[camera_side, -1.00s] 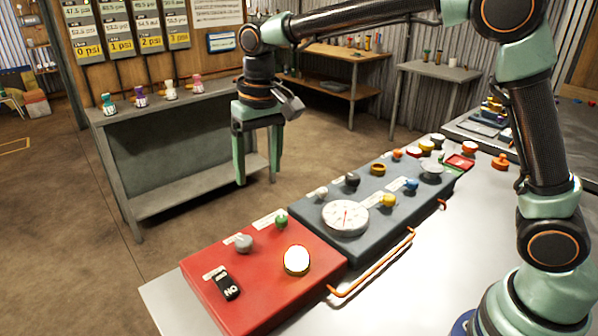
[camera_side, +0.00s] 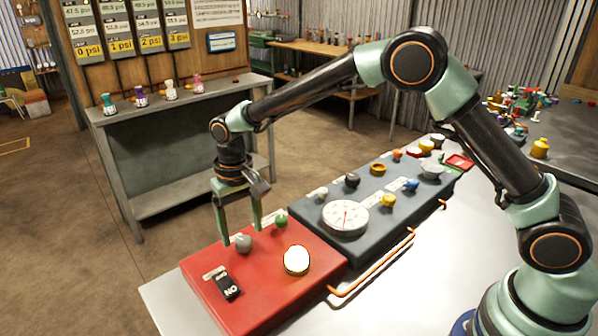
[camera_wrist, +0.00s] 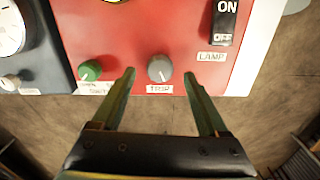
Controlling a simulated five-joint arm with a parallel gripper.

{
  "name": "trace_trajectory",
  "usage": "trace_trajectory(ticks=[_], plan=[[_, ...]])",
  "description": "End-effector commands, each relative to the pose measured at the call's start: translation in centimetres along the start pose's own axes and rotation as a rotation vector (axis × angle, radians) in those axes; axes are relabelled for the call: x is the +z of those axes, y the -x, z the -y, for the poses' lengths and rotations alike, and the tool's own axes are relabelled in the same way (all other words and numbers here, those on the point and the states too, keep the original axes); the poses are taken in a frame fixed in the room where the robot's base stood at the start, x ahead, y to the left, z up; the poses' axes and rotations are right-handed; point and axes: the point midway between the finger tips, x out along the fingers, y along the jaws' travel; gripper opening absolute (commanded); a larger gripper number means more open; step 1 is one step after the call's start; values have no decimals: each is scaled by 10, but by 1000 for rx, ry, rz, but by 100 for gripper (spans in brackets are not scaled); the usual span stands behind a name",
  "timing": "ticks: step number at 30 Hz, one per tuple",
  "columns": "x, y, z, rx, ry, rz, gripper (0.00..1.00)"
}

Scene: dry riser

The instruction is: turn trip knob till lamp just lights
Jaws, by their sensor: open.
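The grey trip knob (camera_side: 243,243) sits on the red panel (camera_side: 205,292); in the wrist view the knob (camera_wrist: 160,68) is above a label reading TRIP. My gripper (camera_side: 242,236) is open above the panel's back edge. In the wrist view its fingertips (camera_wrist: 158,72) lie to the left and right of the knob, with nothing held; whether they touch it I cannot tell. The black LAMP switch (camera_side: 228,287) also shows in the wrist view (camera_wrist: 224,20).
A green knob (camera_side: 281,221) stands close beside the trip knob, near my right finger. A dark panel (camera_side: 335,248) with a white dial gauge (camera_side: 345,217) and several knobs adjoins it. An orange pipe (camera_side: 375,262) runs along the front. Open floor lies behind.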

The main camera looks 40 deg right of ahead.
Motion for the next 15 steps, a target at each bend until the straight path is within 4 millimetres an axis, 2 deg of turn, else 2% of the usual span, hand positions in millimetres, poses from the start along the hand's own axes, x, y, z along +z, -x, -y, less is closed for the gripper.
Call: trace_trajectory(ticks=[1,6,15], plan=[[1,-8,0,1,0,3,77],[0,-21,0,1,0,2,77],[0,-23,0,0,0,0,77]])
